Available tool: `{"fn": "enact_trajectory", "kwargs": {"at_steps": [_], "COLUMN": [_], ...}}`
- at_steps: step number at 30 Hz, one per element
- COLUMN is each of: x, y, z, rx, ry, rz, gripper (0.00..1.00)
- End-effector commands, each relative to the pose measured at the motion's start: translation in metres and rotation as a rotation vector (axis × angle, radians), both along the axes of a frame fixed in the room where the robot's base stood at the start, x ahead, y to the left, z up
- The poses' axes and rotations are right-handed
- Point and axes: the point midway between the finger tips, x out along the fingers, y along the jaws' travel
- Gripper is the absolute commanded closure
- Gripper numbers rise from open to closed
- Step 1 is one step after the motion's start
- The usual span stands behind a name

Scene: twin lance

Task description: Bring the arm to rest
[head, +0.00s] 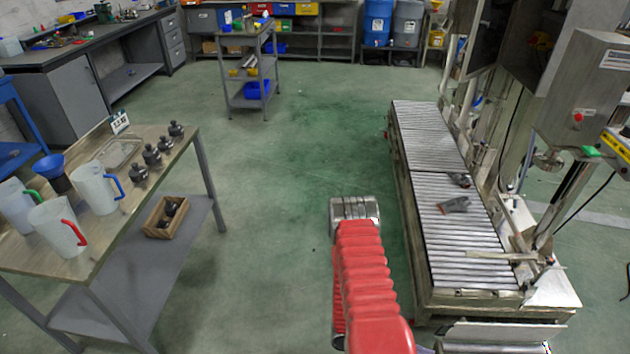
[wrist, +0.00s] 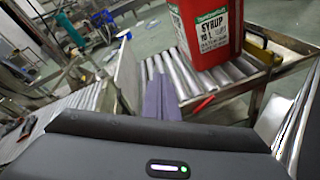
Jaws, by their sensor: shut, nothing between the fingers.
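My gripper (wrist: 160,88) shows in the wrist view as two purple-grey fingers, side by side and shut, with nothing between them. They point over metal rollers, just left of a red container (wrist: 207,30) labelled "SYRUP 10 L". I cannot tell whether the fingers touch the rollers or the container. In the head view my red arm (head: 367,280) with a grey joint at its far end rises from the bottom edge; the fingers are not clearly visible there.
A roller conveyor (head: 455,240) runs along the right, with dark grippy-looking tools (head: 455,204) on it and a machine frame beside it. A workbench (head: 150,190) with jugs (head: 95,188) stands at left. Green floor between them is clear. A trolley (head: 250,95) stands farther back.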

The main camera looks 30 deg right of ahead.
Motion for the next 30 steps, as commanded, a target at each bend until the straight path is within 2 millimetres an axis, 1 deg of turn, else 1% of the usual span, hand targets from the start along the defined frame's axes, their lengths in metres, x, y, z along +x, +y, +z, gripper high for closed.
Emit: {"fn": "enact_trajectory", "kwargs": {"at_steps": [1,3,12,30], "x": [0.003,0.004,0.015,0.044], "y": [0.002,0.006,0.024,0.069], "z": [0.009,0.019,0.061,0.135], "rx": [0.006,0.017,0.072,0.196], "ry": [-0.002,0.000,-0.018,-0.139], "rz": [-0.020,-0.050,-0.161,-0.319], "gripper": [1.00,1.00,1.00,1.00]}}
